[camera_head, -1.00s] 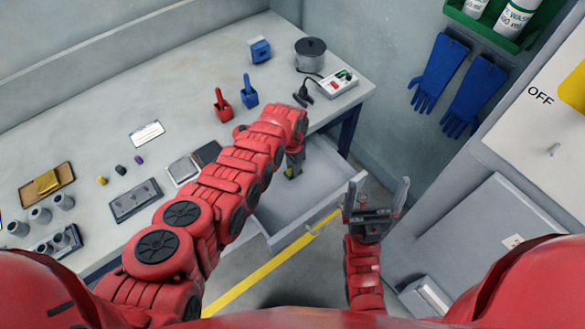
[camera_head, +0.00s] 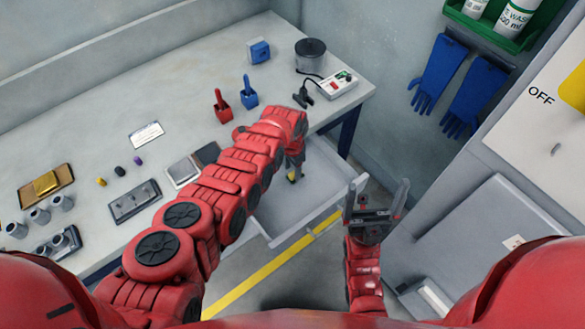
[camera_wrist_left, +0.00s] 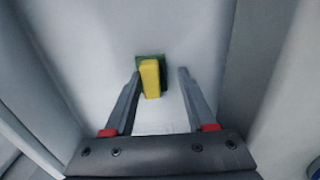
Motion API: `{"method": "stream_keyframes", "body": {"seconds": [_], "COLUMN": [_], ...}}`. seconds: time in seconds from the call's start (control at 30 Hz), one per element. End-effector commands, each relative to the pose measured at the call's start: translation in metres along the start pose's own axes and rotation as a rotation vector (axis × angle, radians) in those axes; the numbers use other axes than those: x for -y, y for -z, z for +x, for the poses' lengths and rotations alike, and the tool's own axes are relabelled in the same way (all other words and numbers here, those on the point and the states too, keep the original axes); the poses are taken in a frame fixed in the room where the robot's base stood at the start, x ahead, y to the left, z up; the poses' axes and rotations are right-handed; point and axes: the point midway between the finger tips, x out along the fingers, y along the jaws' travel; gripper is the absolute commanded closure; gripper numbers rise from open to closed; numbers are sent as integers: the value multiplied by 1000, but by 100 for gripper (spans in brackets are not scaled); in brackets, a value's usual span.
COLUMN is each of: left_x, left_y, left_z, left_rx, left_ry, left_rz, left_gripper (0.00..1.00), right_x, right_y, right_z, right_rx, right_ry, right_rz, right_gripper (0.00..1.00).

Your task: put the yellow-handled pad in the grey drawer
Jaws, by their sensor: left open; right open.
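The yellow-handled pad (camera_wrist_left: 150,79) has a yellow handle on a green base. In the left wrist view it lies on the pale floor of the grey drawer (camera_wrist_left: 100,50), between and just beyond the fingertips. My left gripper (camera_wrist_left: 158,75) is open, with a gap visible on the handle's right side. In the head view the left gripper (camera_head: 293,176) points down into the open grey drawer (camera_head: 325,178), and a small bit of yellow shows beside it. My right gripper (camera_head: 377,188) is open and empty, pointing up to the right of the drawer.
The bench top (camera_head: 90,110) holds red (camera_head: 222,106) and blue (camera_head: 249,92) handled tools, a dark pot (camera_head: 310,55) and a control box (camera_head: 339,84). Blue gloves (camera_head: 440,70) hang on the wall. A grey cabinet (camera_head: 490,240) stands at the right.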

Motion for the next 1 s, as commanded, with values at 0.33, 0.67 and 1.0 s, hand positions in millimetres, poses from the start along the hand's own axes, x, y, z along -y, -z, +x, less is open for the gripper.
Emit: {"method": "stream_keyframes", "body": {"seconds": [0.33, 0.67, 1.0], "left_x": [1, 1, 0], "left_y": [2, 2, 0], "left_z": [-42, -87, -121], "left_rx": [-6, -6, -1], "left_ry": [3, 3, 1], "left_rz": [1, -1, 1], "left_gripper": [44, 44, 44], "right_x": [-1, 0, 0], "right_y": [3, 2, 0], "right_z": [18, 9, 1], "right_rx": [0, 0, 0], "right_ry": [0, 0, 0], "right_rz": [0, 0, 0], "right_gripper": [0, 0, 0]}}
